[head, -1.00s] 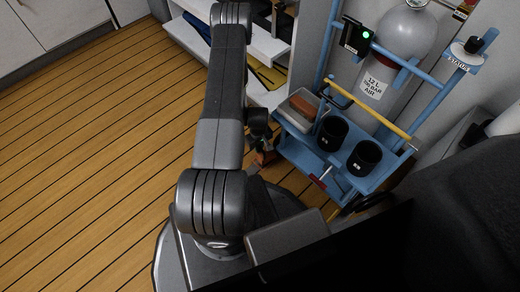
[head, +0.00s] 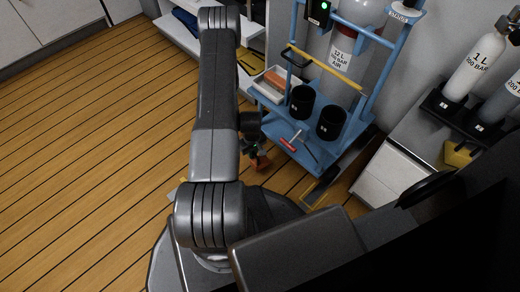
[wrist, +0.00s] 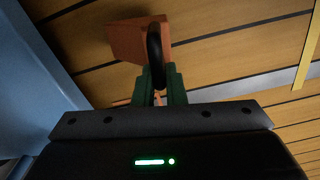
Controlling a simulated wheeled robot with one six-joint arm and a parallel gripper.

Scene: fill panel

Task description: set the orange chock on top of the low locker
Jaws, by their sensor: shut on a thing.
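The orange chock (wrist: 130,40) hangs from my gripper (wrist: 160,85), whose green fingers are shut on its black loop (wrist: 155,45). In the head view the chock (head: 262,163) shows small beside my gripper (head: 254,148), low above the plank floor and just left of the blue cart. A low, pale cabinet (head: 388,180), apparently the low locker, stands at the right, well apart from my gripper. My dark arm hides part of its top and right side.
The blue cart (head: 310,150) stands between my gripper and the locker, carrying black cups, a large cylinder and a white tray (head: 262,88) with an orange block. Bottles in a black rack (head: 445,103) and a yellow object (head: 458,153) are on the locker side. Floor at left is clear.

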